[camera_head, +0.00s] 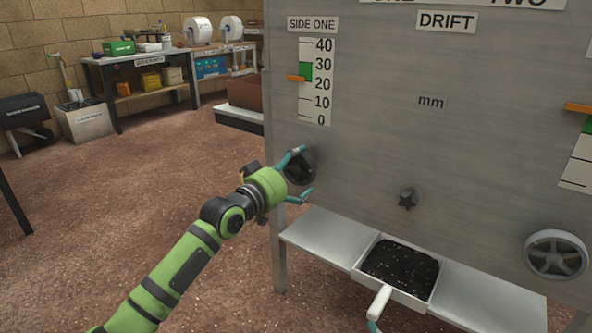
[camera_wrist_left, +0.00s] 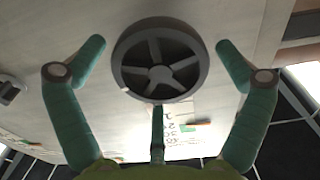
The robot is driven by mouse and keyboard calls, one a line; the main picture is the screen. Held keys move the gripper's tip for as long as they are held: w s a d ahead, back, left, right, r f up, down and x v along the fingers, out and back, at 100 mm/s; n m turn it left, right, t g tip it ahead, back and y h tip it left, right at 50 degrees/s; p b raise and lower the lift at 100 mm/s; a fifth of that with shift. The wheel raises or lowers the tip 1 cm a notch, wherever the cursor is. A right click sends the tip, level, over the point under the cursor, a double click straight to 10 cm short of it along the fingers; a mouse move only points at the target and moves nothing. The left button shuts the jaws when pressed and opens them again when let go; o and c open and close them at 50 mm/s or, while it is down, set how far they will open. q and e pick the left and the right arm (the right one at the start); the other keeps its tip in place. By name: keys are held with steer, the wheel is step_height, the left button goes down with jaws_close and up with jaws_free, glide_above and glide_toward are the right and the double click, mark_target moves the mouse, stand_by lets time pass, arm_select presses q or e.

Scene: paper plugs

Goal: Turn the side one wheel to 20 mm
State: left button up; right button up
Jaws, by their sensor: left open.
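The side one wheel (camera_head: 299,167) is a dark spoked handwheel on the grey panel, below the side one scale (camera_head: 316,82). The scale's orange pointer (camera_head: 297,78) stands a little above the 20 mark. My left gripper (camera_head: 302,172) is open at the wheel, with teal fingers above and below it. In the left wrist view the wheel (camera_wrist_left: 160,60) lies between the spread fingers, with gaps on both sides. A third finger (camera_wrist_left: 158,128) points at its rim; contact is unclear. A teal tip of my right gripper (camera_head: 373,326) shows at the bottom edge, mostly out of frame.
A small dark star knob (camera_head: 408,198) and a larger grey wheel (camera_head: 555,255) are to the right on the panel. A white-handled tray of black bits (camera_head: 362,271) sits on the metal shelf (camera_head: 325,240) below. Open floor lies left.

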mark_target(296, 169)
arm_select(q)
steer(key=shift+p+v, duration=0.8)
steer(key=shift+p, duration=0.2)
steer(key=shift+p+v, duration=0.8)
steer(key=shift+p, duration=0.05)
steer(key=shift+s+a, duration=0.25)
steer(key=shift+s, duration=0.05)
steer(key=shift+p, duration=0.35)
